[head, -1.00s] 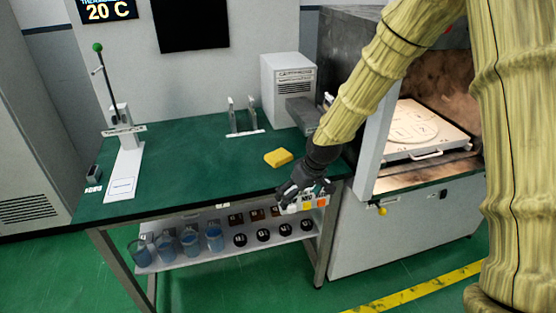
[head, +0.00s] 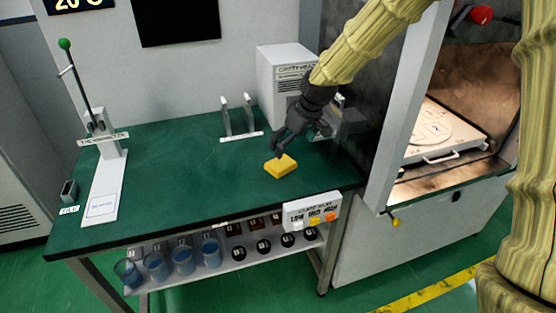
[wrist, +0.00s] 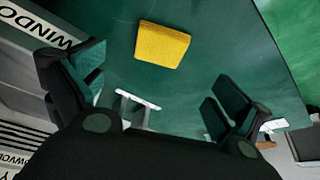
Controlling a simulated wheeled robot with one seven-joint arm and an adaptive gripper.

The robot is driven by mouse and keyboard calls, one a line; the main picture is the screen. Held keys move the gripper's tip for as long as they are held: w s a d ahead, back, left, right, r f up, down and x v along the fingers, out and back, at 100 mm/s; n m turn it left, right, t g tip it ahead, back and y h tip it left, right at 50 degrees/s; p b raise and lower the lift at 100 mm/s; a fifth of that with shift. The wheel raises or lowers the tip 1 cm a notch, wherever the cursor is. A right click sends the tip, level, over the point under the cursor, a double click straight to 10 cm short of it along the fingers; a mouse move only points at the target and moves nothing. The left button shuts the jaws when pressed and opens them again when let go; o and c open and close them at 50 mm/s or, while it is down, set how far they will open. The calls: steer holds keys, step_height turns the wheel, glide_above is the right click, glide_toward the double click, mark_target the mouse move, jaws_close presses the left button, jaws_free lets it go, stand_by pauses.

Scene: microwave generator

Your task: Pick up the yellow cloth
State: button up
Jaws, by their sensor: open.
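The yellow cloth (head: 281,166) is a small folded block lying flat on the green table top, right of its middle. My gripper (head: 283,148) is dark and hangs just above and behind the cloth in the head view. In the wrist view the cloth (wrist: 162,45) shows whole beyond the fingertips, between the lines of the two fingers. My gripper (wrist: 160,90) has its fingers spread wide with nothing between them. The cloth is apart from the fingers.
On the green table (head: 180,190) stand a thermometer stand (head: 105,160) at left, a white upright holder (head: 238,120) and a grey-white box (head: 285,80) behind. A button panel (head: 312,212) sits on the front edge. The open chamber (head: 440,110) is at right. Beakers (head: 183,258) stand on the lower shelf.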

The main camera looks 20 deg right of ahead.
mark_target(281, 163)
steer(key=shift+p+x, duration=0.65)
steer(key=shift+x, duration=4.7)
steer(key=shift+a, duration=0.1)
steer(key=c, duration=0.9)
steer(key=shift+o, duration=0.2)
steer(key=shift+r, duration=0.15)
step_height(281, 163, up, 2)
steer(key=shift+w+b, duration=0.1)
steer(key=shift+b, duration=0.25)
steer(key=shift+s+a+r, duration=0.1)
steer(key=shift+s+r, duration=0.3)
steer(key=shift+r, duration=0.25)
steer(key=s+a+b, duration=0.1)
steer(key=s, duration=0.4)
steer(key=s+a+r+b, duration=0.1)
steer(key=s, duration=0.4)
steer(key=s+a, duration=0.1)
steer(key=s, duration=0.4)
steer(key=shift+a+r+b, duration=0.25)
steer(key=shift+b, duration=0.15)
